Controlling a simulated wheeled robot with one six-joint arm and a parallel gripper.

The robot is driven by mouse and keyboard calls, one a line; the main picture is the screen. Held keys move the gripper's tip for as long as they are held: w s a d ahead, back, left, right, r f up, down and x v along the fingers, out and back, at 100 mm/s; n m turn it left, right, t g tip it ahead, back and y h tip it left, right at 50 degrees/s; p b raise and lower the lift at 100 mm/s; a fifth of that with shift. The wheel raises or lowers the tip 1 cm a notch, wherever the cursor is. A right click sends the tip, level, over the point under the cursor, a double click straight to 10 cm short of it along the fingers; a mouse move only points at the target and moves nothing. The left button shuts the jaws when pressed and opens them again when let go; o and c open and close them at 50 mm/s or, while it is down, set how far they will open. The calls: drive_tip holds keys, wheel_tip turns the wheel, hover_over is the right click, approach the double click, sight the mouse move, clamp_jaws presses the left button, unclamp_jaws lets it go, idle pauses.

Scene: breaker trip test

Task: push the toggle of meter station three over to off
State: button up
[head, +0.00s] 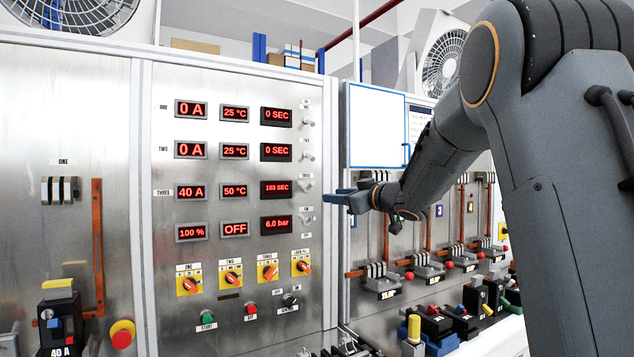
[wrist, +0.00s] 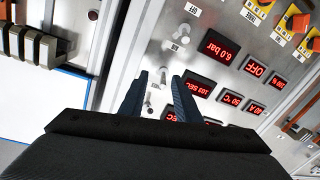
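Meter station three is the third row on the steel panel, with red displays (head: 190,192) reading 40 A, 50 °C and 103 SEC. Its small silver toggle (head: 307,186) is at the row's right end; which way it leans is too small to tell. In the wrist view, which is turned over, this toggle (wrist: 163,77) appears between the fingertips, beside the 103 SEC display (wrist: 197,88). My gripper (head: 331,197) is just right of the toggle, blue fingers apart and empty. It also shows in the wrist view (wrist: 160,78). I cannot tell whether a finger touches the toggle.
Toggles of station one (head: 308,129) and station two (head: 308,156) are above, and another (head: 307,220) is below. Orange rotary knobs (head: 270,272) line the lower panel. A whiteboard (head: 376,128) and breaker levers (head: 380,278) are to the right, near my arm.

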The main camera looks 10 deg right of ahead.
sight(314, 184)
drive_tip(key=shift+w+a+r+n+g+y+p, duration=0.15)
drive_tip(key=shift+w+a+r+n+y+p, duration=0.3)
drive_tip(key=shift+w+a, duration=0.5)
drive_tip(key=shift+w+a+r+n+g+y+p, duration=0.15)
drive_tip(key=shift+w+a+r+y+p, duration=0.35)
drive_tip(key=shift+w, duration=0.65)
drive_tip(key=shift+w+a+r+n+g+y+p, duration=0.1)
drive_tip(key=shift+w+a+r+n+y+p, duration=0.25)
drive_tip(key=shift+w+a, duration=0.7)
drive_tip(key=shift+r, duration=0.15)
drive_tip(key=shift+d, duration=0.1)
clamp_jaws()
